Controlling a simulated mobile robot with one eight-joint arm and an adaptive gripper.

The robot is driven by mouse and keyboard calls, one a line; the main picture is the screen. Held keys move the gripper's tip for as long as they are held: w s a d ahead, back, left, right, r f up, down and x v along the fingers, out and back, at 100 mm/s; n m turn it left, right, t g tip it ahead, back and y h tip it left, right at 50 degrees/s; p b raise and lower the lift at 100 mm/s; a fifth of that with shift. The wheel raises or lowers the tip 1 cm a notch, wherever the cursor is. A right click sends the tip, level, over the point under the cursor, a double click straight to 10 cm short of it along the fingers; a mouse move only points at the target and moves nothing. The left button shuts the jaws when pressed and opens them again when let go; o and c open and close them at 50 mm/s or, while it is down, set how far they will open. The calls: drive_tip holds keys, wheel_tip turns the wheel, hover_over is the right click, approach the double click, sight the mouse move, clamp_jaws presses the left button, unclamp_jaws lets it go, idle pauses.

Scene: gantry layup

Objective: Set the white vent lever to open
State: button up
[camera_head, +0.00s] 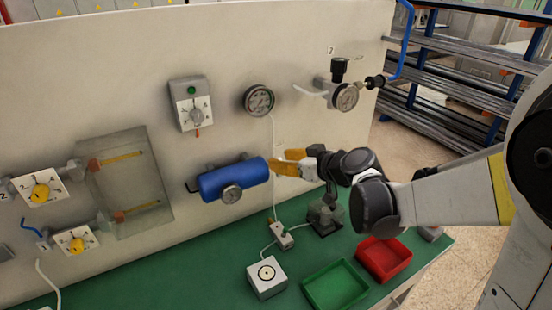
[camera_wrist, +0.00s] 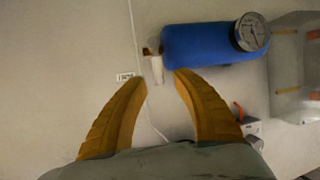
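The blue tank (camera_head: 222,183) is mounted on the pale panel, with a round gauge on it. In the wrist view, a small white lever (camera_wrist: 157,70) sits at the end of the blue tank (camera_wrist: 195,45), beside a brownish fitting (camera_wrist: 150,49). My gripper (camera_head: 284,162) is just right of the tank in the head view and hides the lever there. In the wrist view, my gripper (camera_wrist: 162,77) has its yellow fingers apart. The lever's free end lies at the gap between the fingertips. Whether a finger touches it I cannot tell.
A small label (camera_wrist: 125,77) is on the panel near the lever. A gauge (camera_head: 259,100) and a regulator (camera_head: 345,96) are above. Below, the green bench holds a green tray (camera_head: 335,287), a red tray (camera_head: 384,260) and a white box (camera_head: 267,279). A thin white hose (camera_head: 274,140) hangs near my gripper.

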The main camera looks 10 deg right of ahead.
drive_tip(key=shift+w+a+f, duration=0.2)
drive_tip(key=shift+w+a, duration=0.15)
drive_tip(key=shift+w, duration=0.15)
clamp_jaws()
drive_tip(key=shift+d, duration=0.1)
